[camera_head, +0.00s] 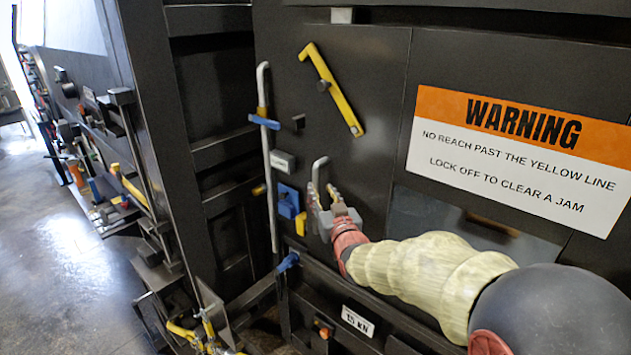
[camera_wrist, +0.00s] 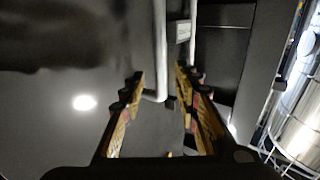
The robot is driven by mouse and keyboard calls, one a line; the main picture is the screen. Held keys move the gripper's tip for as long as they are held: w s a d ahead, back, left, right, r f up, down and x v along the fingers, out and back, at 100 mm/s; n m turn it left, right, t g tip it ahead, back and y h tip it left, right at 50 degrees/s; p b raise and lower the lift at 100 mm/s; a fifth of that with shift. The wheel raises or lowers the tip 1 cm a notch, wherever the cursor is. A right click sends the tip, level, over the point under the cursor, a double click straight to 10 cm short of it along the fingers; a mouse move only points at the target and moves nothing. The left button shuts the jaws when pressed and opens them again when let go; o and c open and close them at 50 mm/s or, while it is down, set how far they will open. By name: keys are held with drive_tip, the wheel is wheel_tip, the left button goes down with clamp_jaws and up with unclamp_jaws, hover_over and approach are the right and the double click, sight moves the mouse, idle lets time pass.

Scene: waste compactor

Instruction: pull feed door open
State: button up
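The feed door (camera_head: 375,75) appears to be the dark panel in the middle of the head view. A grey bent bar handle (camera_head: 318,172) stands out from its lower left part. My gripper (camera_head: 325,190) is at the lower part of this handle. In the wrist view my gripper (camera_wrist: 160,78) is open, with yellow-padded fingers. The grey handle (camera_wrist: 160,45) comes down between the fingertips there, its bent lower end just inside them. Neither finger is clearly touching it. The handle's lower end is hidden by my gripper in the head view.
A long grey rod (camera_head: 268,160) with a blue clamp (camera_head: 264,122) runs left of the handle. A yellow lever (camera_head: 330,88) is above; a blue block (camera_head: 288,201) is beside the gripper. A warning sign (camera_head: 522,155) is at right. Open floor (camera_head: 70,260) lies left.

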sight(317, 184)
drive_tip(key=shift+p+x, duration=0.65)
drive_tip(key=shift+x, duration=2.4)
drive_tip(key=shift+c, duration=0.4)
clamp_jaws()
